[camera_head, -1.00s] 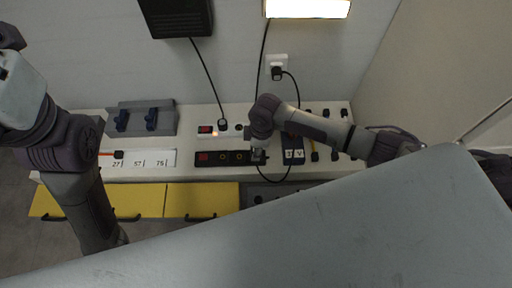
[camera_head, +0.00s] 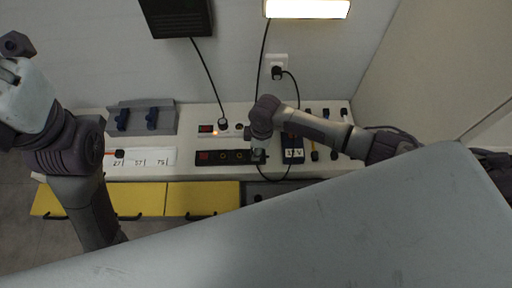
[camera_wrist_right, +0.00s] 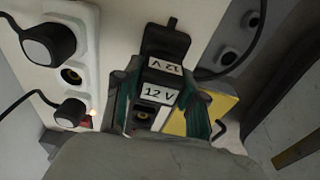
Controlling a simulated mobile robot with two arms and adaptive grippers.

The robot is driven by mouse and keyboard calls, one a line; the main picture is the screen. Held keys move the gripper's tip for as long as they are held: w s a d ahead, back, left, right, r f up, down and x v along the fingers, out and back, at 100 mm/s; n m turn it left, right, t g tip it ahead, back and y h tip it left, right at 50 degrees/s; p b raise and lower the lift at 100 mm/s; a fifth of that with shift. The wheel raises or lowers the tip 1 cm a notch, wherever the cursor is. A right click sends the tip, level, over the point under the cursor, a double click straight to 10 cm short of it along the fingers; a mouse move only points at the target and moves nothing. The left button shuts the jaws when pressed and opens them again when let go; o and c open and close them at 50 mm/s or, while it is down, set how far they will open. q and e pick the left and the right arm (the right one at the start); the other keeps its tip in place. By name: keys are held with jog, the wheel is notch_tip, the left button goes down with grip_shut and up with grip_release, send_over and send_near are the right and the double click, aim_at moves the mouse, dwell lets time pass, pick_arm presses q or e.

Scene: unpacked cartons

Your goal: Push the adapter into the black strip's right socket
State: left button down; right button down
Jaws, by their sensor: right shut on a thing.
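The black strip (camera_head: 219,158) lies along the front of the bench in the head view, with a red switch at its left and sockets to the right. My right gripper (camera_head: 259,156) is over its right end. In the right wrist view the right gripper (camera_wrist_right: 160,105) has green-sided fingers shut around a black adapter (camera_wrist_right: 158,79) with white 12 V labels. The adapter covers the strip's right part; its pins and the right socket are hidden, so I cannot tell how deep it sits. My left gripper (camera_head: 12,70) is at the far left, away from the strip; its fingers are unclear.
A white strip (camera_head: 208,135) with plugs lies just behind the black one. A dark blue box (camera_head: 292,146) with white labels stands close to the right. A grey rack (camera_head: 164,118) and a numbered white panel (camera_head: 150,157) are at left. Cables hang behind.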

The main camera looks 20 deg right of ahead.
jog(key=c, duration=0.6)
grip_release()
jog(key=shift+r, duration=0.1)
jog(key=r, duration=0.4)
jog(key=d+r, duration=0.1)
jog(key=r, duration=0.6)
jog(key=shift+s+d+r, duration=0.2)
jog(key=shift+r, duration=0.2)
